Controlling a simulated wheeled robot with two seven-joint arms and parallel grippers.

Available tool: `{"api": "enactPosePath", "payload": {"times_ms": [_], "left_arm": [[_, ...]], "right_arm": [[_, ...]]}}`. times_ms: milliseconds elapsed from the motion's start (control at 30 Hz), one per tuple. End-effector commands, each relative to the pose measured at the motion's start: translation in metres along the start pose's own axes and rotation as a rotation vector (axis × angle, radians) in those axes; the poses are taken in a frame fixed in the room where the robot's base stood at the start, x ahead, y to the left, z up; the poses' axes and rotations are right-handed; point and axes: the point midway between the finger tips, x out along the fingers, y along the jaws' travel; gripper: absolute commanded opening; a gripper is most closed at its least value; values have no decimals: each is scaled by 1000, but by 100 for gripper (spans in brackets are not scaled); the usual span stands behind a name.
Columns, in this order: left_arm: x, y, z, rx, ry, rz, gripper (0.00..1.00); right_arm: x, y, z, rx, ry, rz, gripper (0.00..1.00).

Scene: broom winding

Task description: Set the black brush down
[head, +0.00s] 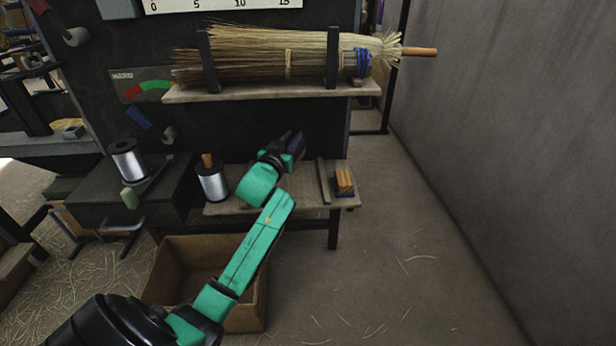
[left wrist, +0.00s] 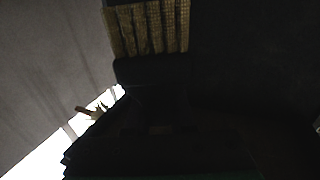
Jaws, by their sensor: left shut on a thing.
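My left arm reaches up across the head view to the low wooden shelf. My left gripper (head: 293,143) is above that shelf and shut on a dark thing, probably the black brush. The fingers and the held thing are dark against the dark panel, so the brush's outline is hard to tell. In the left wrist view a black shape (left wrist: 155,115) fills the middle and is too dark to split into gripper and brush. My right gripper is not in view.
The low shelf (head: 290,190) carries a tan block on a blue base (head: 344,182) at its right end. A wire spool (head: 212,184) stands at its left. An open box (head: 180,260) sits below.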

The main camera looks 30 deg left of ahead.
Motion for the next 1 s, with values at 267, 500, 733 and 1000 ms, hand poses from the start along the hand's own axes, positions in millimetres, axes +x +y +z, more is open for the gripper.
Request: {"api": "enactPosePath", "payload": {"times_ms": [267,500,733,1000], "left_arm": [[0,0,60,-1,-2,0,0],[0,0,86,0,-1,0,0],[0,0,85,1,-1,0,0],[0,0,90,0,-1,0,0]], "right_arm": [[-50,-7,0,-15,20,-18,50],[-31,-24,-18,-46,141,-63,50],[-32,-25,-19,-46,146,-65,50],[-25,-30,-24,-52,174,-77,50]]}}
